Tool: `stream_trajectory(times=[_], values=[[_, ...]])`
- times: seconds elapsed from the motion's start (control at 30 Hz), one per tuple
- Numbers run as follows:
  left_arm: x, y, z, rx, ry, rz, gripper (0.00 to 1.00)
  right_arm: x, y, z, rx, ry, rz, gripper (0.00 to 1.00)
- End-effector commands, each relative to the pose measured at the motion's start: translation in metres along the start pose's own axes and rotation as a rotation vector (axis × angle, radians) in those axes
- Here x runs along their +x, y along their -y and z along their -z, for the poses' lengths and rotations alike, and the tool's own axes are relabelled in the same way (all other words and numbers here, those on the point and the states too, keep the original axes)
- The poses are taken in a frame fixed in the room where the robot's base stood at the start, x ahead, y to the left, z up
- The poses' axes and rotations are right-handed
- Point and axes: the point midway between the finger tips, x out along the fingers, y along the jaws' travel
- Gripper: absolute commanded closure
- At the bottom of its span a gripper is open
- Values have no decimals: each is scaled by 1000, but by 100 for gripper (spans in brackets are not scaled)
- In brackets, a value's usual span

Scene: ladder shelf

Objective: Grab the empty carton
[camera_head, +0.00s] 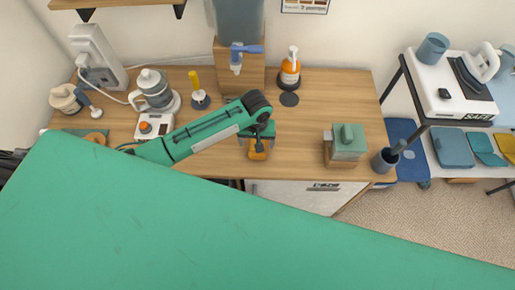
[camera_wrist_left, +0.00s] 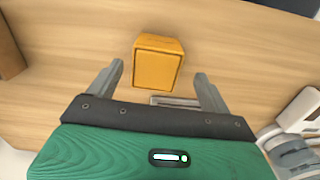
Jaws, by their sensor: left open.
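A small orange-yellow carton (camera_wrist_left: 158,62) stands on the wooden counter in the left wrist view. It also shows in the head view (camera_head: 257,151), partly hidden under my left gripper. My left gripper (camera_wrist_left: 160,76) is open; its two fingers stand on either side of the carton's near end, apart from it. In the head view the left gripper (camera_head: 258,136) hangs over the counter near its front edge. Whether the carton is empty cannot be seen. My right gripper is not in view.
A wooden dispenser stand (camera_head: 239,70) and an orange bottle (camera_head: 290,68) stand behind. A green-topped box (camera_head: 347,142) and a dark cup (camera_head: 384,160) are to the right. A kettle (camera_head: 153,88) and a scale-like device (camera_head: 154,125) are left.

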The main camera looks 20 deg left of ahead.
Motion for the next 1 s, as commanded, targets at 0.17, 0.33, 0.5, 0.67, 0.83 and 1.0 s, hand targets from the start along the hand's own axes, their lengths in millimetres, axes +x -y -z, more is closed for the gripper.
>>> stream_trajectory(times=[0.17,0.33,0.5,0.67,0.83,1.0], values=[[10,-1,0,0,1,1,18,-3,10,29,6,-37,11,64],[30,-4,0,0,2,2,18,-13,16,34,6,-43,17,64],[51,-4,0,1,0,1,18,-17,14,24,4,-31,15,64],[58,-4,0,1,-1,0,18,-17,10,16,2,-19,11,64],[58,-4,0,1,-1,0,20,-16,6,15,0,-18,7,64],[58,-4,0,1,-1,0,54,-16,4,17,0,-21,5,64]])
